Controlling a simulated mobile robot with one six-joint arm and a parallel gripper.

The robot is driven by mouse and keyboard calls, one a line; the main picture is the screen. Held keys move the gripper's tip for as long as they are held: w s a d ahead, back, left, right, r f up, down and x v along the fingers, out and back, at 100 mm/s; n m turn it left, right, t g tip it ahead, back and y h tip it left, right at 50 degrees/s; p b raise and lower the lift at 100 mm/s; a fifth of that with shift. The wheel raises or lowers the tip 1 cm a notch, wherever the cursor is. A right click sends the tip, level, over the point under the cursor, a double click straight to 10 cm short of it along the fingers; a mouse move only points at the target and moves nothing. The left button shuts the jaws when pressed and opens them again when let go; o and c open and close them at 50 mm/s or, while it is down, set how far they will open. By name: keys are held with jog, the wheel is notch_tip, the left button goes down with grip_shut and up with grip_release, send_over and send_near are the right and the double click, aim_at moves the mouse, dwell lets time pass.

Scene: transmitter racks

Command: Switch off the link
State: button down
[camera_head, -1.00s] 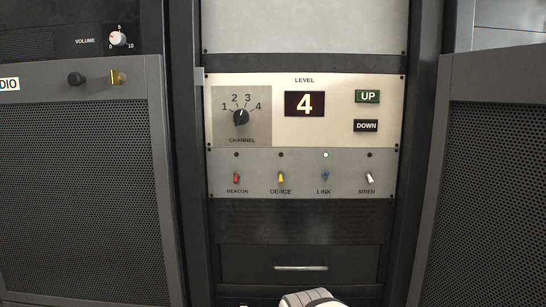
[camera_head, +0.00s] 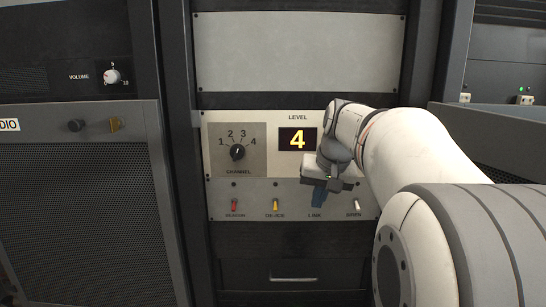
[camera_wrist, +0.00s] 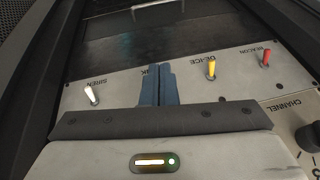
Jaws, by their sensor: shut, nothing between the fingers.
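The link switch is hidden behind my gripper in both views; only its label "LINK" (camera_head: 314,215) shows below, and its lamp is covered too. My gripper (camera_head: 318,200) is in front of the link position on the grey switch panel (camera_head: 254,199). In the wrist view its two blue fingers (camera_wrist: 158,84) are closed together, with nothing seen between them, over the partly hidden link label. I cannot tell whether the fingers touch the switch.
The yellow de-ice switch (camera_head: 275,205) and red beacon switch (camera_head: 234,206) are left of my gripper; the white siren switch (camera_head: 357,204) is close on its right. Above are the channel knob (camera_head: 237,152) and level display (camera_head: 297,139), showing 4. A drawer handle (camera_head: 293,279) is below.

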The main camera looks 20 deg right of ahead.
jog(key=w+d+r+p, duration=0.2)
jog(key=d+r, duration=0.2)
jog(key=r, duration=0.3)
jog(key=shift+w+d+r+m+t, duration=0.15)
jog(key=shift+w+m+t, duration=0.15)
jog(key=shift+m, duration=0.1)
jog(key=p+x, duration=0.1)
jog(key=x, duration=0.9)
jog(key=shift+s+t+b, duration=0.2)
jog(key=shift+t+b, duration=0.1)
jog(key=shift+b, duration=0.6)
